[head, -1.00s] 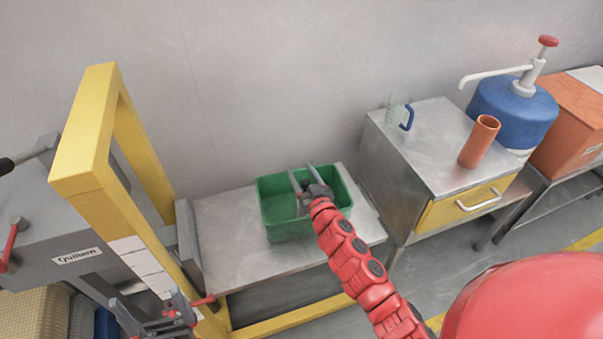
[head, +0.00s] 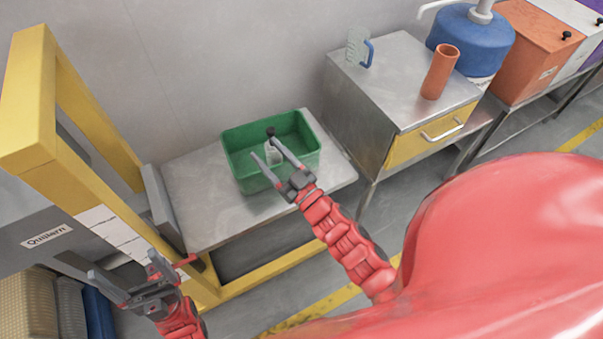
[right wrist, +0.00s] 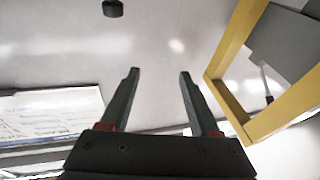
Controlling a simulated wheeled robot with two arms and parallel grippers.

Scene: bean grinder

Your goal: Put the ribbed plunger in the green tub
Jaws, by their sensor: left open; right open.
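The green tub (head: 236,170) stands on a low steel table in the head view. A pale piece with a black knob (head: 271,131), apparently the ribbed plunger (head: 273,153), shows inside the tub; its ribs are too small to make out. My right gripper (head: 265,149) is open, its fingers reaching over the tub's near side by the plunger. In the right wrist view, nothing is between its fingers (right wrist: 160,72), and a dark knob (right wrist: 113,8) shows at the top edge. My left gripper (head: 123,264) is open and empty at lower left.
A yellow frame (head: 28,100) stands left of the steel table (head: 205,225). To the right, a steel cabinet (head: 400,85) bears a clear jug (head: 353,48) and an orange cylinder (head: 440,72). A blue container (head: 470,38) and an orange bin (head: 535,50) stand beyond.

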